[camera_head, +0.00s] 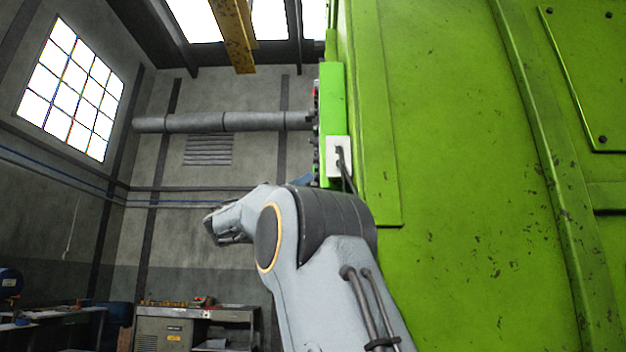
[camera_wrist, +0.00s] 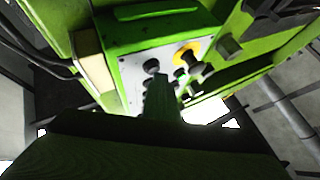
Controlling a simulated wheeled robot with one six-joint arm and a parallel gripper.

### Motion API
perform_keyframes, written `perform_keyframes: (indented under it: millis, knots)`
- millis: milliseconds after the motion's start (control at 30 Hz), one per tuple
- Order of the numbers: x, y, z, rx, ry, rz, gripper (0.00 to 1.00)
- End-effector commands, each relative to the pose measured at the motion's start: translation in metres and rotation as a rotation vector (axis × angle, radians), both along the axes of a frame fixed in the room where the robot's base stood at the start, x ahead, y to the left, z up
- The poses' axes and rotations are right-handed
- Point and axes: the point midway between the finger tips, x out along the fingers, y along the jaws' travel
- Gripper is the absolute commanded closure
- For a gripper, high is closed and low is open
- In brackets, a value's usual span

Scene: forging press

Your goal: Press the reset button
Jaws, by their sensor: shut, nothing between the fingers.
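A green control box (camera_wrist: 150,38) fills the upper middle of the wrist view. Its pale panel (camera_wrist: 131,82) carries several dark buttons and knobs, a green-lit button (camera_wrist: 184,76), and a control with a yellow surround (camera_wrist: 190,50). No labels are readable, so I cannot tell which one is the reset button. My gripper (camera_wrist: 162,84) is shut and empty, seen dark against the panel; contact cannot be judged. In the head view the control box (camera_head: 331,105) is edge-on, with small controls along its left edge. My gripper is not clearly visible there, behind my arm.
The large green press (camera_head: 460,150) fills the right side of the head view. A white box (camera_head: 339,157) with dark cables sits beside the control box. A workbench (camera_head: 195,325) stands low at the back left. There is open space left of the press.

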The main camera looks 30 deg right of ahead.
Motion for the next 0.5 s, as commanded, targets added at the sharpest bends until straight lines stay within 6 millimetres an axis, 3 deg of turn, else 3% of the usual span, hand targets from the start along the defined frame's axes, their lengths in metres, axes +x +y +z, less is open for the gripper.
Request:
perform_keyframes:
  millis: [500]
  knots:
    - [0.008,0.014,0.0,0.0,-0.001,0.001,1.0]
